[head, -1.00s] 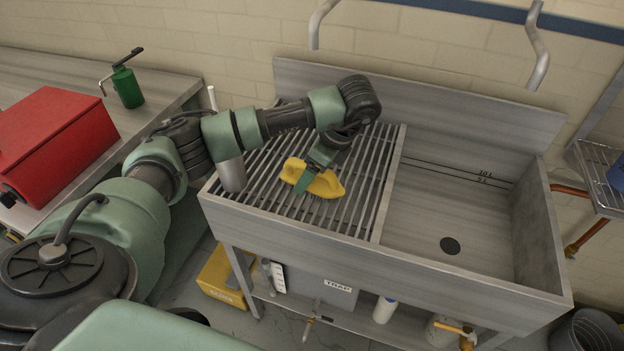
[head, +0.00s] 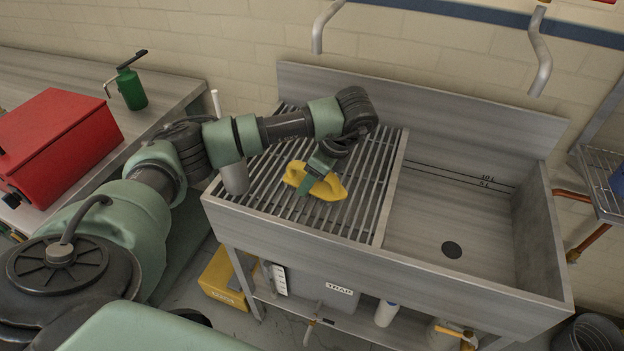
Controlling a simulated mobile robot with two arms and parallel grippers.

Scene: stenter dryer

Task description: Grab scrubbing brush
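My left gripper (head: 308,186) reaches down over the slatted rack on the left part of the sink, its fingers against a yellow soft-looking thing (head: 330,188). I cannot tell whether the fingers are closed on it. No bristles show on it, so I cannot say that it is a brush. A grey cylinder (head: 234,178) stands at the rack's left edge, below my forearm. A thin white stick (head: 216,104) rises behind the forearm; the arm hides whether it stands in the cylinder. My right gripper is not in view.
The metal sink basin (head: 440,210) at the right is empty, with a drain. A red box (head: 58,140) and a green pump bottle (head: 131,88) are on the left bench. Two bent pipes hang over the sink's back. A yellow bin (head: 222,278) is on the floor.

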